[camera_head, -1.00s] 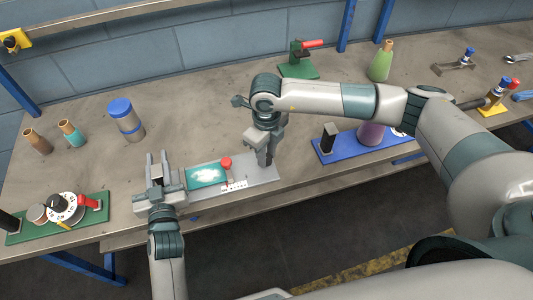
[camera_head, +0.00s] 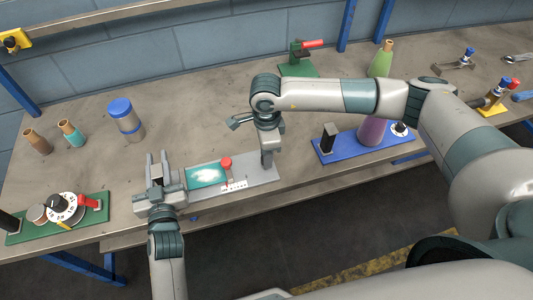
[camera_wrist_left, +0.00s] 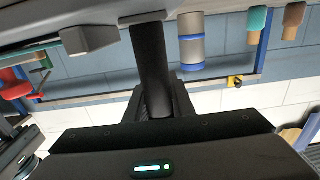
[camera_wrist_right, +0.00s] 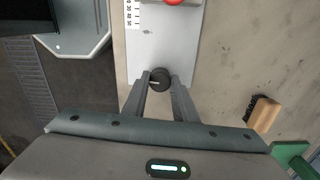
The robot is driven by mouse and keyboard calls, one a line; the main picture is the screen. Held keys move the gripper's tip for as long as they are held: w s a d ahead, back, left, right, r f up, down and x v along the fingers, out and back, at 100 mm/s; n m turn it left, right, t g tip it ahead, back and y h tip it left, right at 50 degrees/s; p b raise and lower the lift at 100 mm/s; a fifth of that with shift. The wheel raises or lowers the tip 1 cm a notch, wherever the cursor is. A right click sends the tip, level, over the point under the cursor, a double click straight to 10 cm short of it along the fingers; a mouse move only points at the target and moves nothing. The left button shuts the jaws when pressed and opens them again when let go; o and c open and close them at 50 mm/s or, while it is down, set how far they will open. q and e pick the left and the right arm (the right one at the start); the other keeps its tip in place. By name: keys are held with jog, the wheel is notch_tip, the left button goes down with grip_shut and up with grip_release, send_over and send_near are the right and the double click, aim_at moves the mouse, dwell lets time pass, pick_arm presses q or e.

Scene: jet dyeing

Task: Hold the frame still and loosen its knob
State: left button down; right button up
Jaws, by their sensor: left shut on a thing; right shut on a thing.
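The frame is a long grey plate (camera_head: 254,177) at the table's front edge, with a teal panel (camera_head: 206,174), a red knob (camera_head: 226,162) and a white scale strip (camera_head: 234,186). My right gripper (camera_head: 267,162) points down at the plate's right end. In the right wrist view its fingers are shut on a round black knob (camera_wrist_right: 160,74) standing on the plate (camera_wrist_right: 165,42). My left gripper (camera_head: 157,160) is at the plate's left end. In the left wrist view it is shut on a thick black post (camera_wrist_left: 152,60). The post's foot is hidden.
A green board with a dial (camera_head: 68,207) lies left of my left gripper. A blue board (camera_head: 350,156) with a purple cone (camera_head: 371,130) lies to the right. A blue-lidded jar (camera_head: 125,118) and a green stand with red lever (camera_head: 298,68) are behind.

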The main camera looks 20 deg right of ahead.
jog(key=shift+n, duration=0.5)
jog(key=o, duration=1.1)
jog(key=shift+r, duration=0.1)
notch_tip(320, 180, up, 12)
jog(key=shift+f, duration=0.1)
